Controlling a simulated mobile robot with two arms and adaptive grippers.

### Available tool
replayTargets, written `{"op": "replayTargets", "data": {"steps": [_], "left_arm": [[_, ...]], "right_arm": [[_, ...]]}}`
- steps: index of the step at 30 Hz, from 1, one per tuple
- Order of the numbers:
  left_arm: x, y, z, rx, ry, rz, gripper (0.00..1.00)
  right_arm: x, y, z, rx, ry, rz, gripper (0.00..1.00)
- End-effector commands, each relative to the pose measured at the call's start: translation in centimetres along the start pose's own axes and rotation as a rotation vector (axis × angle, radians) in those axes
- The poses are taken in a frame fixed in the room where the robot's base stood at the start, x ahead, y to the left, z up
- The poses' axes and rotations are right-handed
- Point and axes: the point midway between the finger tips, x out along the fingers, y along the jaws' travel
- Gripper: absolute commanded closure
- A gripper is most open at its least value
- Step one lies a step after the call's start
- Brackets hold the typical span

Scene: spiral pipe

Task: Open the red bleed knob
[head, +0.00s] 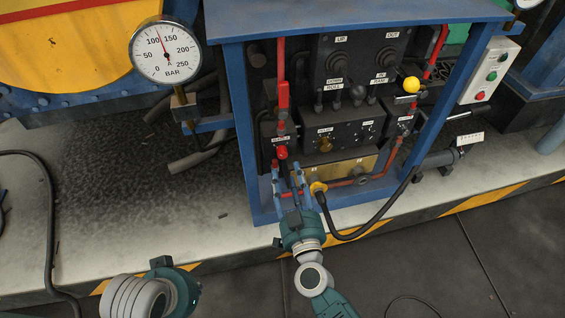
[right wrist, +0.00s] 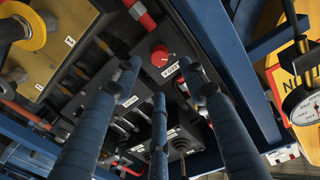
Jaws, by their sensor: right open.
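The red bleed knob (head: 281,152) is a small round knob low on the left side of the dark control panel, under a white label. In the right wrist view the knob (right wrist: 160,53) sits on a dark block beside a white label, beyond the fingertips. My right gripper (head: 286,177) is open and empty, its blue fingers pointing up at the panel just below the knob. In the right wrist view the fingers (right wrist: 160,78) are spread apart, with the knob in line with the gap between them. My left gripper (head: 178,291) is at the bottom left; its fingers do not show.
A blue frame (head: 243,140) surrounds the panel. A red lever (head: 283,95) stands above the knob. A yellow hose fitting (head: 318,187) with a black hose is just right of my right gripper. A pressure gauge (head: 165,50) stands left of the frame.

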Motion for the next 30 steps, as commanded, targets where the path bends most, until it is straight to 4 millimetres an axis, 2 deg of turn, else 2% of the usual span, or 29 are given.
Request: {"op": "replayTargets", "data": {"steps": [3, 10, 15, 23, 27, 29, 30], "left_arm": [[0.7, 0.0, 0.2, 0.0, -0.001, 0.0, 1.0], [1.3, 0.0, 0.4, 0.0, -0.001, 0.0, 1.0], [1.4, 0.0, 0.5, 0.0, 0.0, 0.0, 1.0], [1.4, 0.0, 0.4, 0.0, 0.0, 0.0, 1.0], [1.4, 0.0, 0.4, 0.0, 0.0, 0.0, 1.0], [1.4, 0.0, 0.4, 0.0, 0.0, 0.0, 1.0], [1.4, 0.1, 0.4, 0.0, 0.0, 0.0, 1.0]], "right_arm": [[2.6, 0.0, 0.1, 0.002, 0.002, -0.001, 0.58], [5.8, 0.0, 0.2, 0.001, 0.0, -0.001, 0.58], [6.7, 0.0, 0.1, 0.001, -0.001, -0.001, 0.58], [6.8, 0.0, 0.1, 0.0, -0.002, -0.001, 0.58], [6.8, 0.0, 0.1, 0.0, -0.002, -0.001, 0.86], [6.8, 0.0, 0.1, 0.001, -0.002, -0.001, 0.97], [6.8, 0.0, 0.1, 0.0, -0.001, -0.001, 1.0]]}}
